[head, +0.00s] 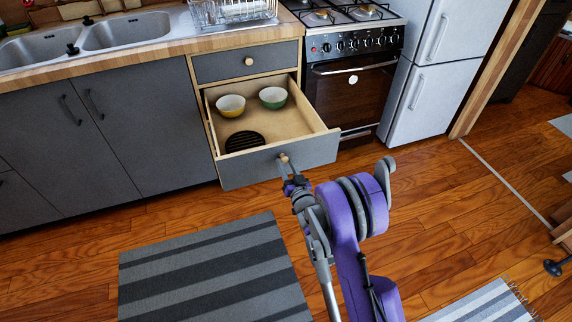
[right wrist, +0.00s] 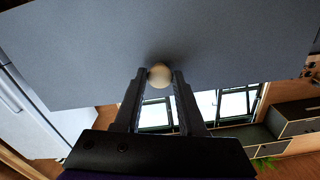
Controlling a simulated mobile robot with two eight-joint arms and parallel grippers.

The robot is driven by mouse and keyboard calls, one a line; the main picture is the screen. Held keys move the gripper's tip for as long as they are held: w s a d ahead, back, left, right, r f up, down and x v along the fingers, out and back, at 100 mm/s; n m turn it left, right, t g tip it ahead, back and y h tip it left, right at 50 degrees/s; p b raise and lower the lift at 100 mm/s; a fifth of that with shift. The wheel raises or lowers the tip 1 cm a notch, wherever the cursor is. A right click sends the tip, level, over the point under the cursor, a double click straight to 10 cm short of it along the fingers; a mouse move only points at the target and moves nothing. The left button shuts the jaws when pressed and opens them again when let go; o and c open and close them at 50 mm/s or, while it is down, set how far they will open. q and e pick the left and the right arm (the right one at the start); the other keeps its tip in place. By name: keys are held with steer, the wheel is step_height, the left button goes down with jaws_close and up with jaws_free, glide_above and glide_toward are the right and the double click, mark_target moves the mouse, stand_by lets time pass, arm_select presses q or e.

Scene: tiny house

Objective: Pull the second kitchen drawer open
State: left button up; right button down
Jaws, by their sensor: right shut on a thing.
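The second kitchen drawer (head: 278,168) has a grey front and stands pulled well out from the cabinet, below a closed top drawer (head: 225,65). Inside it are a yellow bowl (head: 231,106), a green bowl (head: 272,97) and a round black slatted item (head: 244,141). My right gripper (head: 286,165) is at the drawer front, shut on its round wooden knob. In the right wrist view the knob (right wrist: 160,75) sits between the two fingertips, against the grey drawer front (right wrist: 90,50). My left gripper is not in view.
A stove with an oven (head: 352,95) stands right of the drawer, then a white fridge (head: 425,100). Grey cabinet doors (head: 130,130) and a double sink (head: 125,30) are on the left. A striped rug (head: 210,272) lies on the wooden floor in front.

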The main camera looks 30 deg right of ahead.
steer(key=shift+c, duration=2.4)
jaws_free()
steer(key=b+v, duration=0.3)
steer(key=v, duration=0.8)
steer(key=shift+w, duration=0.1)
